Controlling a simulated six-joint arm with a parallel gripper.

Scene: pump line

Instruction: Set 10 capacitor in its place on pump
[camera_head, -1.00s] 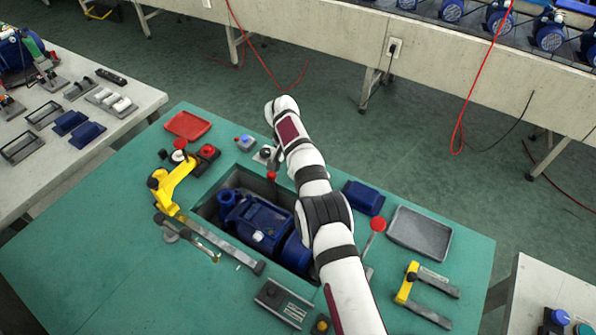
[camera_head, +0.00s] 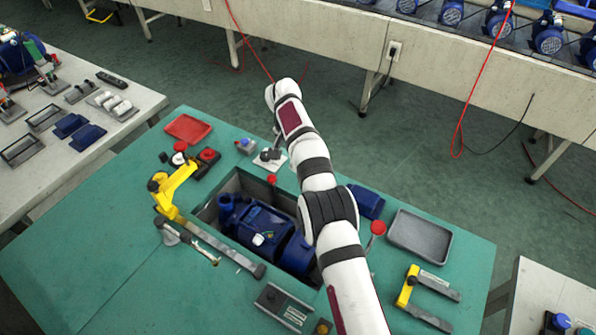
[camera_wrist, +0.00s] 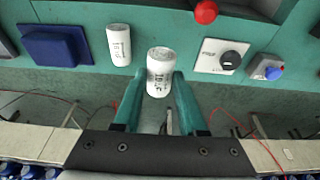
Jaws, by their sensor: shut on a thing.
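My gripper (camera_wrist: 157,95), seen in the wrist view, is closed on a white capacitor (camera_wrist: 160,72), a short cylinder with dark print. The capacitor's round end faces the wrist camera, between the two teal fingers. A second white capacitor (camera_wrist: 119,44) lies at the table edge beside it, apart from the fingers. In the head view the blue pump (camera_head: 262,228) sits in the recess in the green table. My arm covers part of it, and hides the gripper and both capacitors there.
A white plate with a black knob (camera_wrist: 222,56) and a blue-topped switch (camera_wrist: 268,68) lie right of the gripper in the wrist view. A red knob (camera_wrist: 206,12) stands at the recess edge. A blue cover (camera_wrist: 55,47) lies left. A yellow clamp (camera_head: 175,185) stands left of the pump.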

